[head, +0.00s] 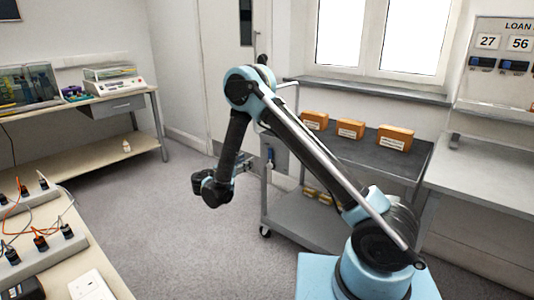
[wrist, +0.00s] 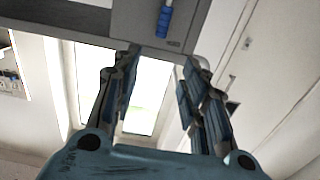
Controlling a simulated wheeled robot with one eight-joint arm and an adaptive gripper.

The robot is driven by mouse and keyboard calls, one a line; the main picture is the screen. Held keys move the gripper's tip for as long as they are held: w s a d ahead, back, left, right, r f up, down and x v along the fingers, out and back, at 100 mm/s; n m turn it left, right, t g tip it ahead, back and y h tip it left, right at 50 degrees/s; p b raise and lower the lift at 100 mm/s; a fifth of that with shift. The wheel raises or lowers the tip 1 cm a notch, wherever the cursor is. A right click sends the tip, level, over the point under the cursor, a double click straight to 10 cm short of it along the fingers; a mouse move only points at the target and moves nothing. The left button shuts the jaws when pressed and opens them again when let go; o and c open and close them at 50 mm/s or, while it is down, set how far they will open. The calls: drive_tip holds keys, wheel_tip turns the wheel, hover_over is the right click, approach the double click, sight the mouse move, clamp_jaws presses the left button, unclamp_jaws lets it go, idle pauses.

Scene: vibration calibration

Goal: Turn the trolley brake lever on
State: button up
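The grey trolley (head: 285,205) stands right of centre in the head view. A grey panel (head: 276,150) is at its left end, with a small blue lever (head: 270,158) on it. In the wrist view, a blue-gripped lever (wrist: 164,20) lies against the grey panel (wrist: 190,22) at the top, beyond my fingertips. My gripper (head: 243,163) is just left of the panel in the head view. In the wrist view my gripper (wrist: 160,58) has its fingers apart with nothing between them. The lever appears apart from the fingers; the exact gap cannot be told.
Three orange-brown boxes (head: 350,129) sit on the trolley top, and smaller ones (head: 318,196) on its lower shelf. A window (head: 375,40) and door (head: 232,70) are behind. A bench (head: 480,185) stands right. The carpet (head: 150,215) left of the trolley is clear.

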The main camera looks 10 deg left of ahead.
sight(269, 149)
drive_tip(key=x, duration=1.7)
drive_tip(key=shift+f, duration=0.1)
clamp_jaws()
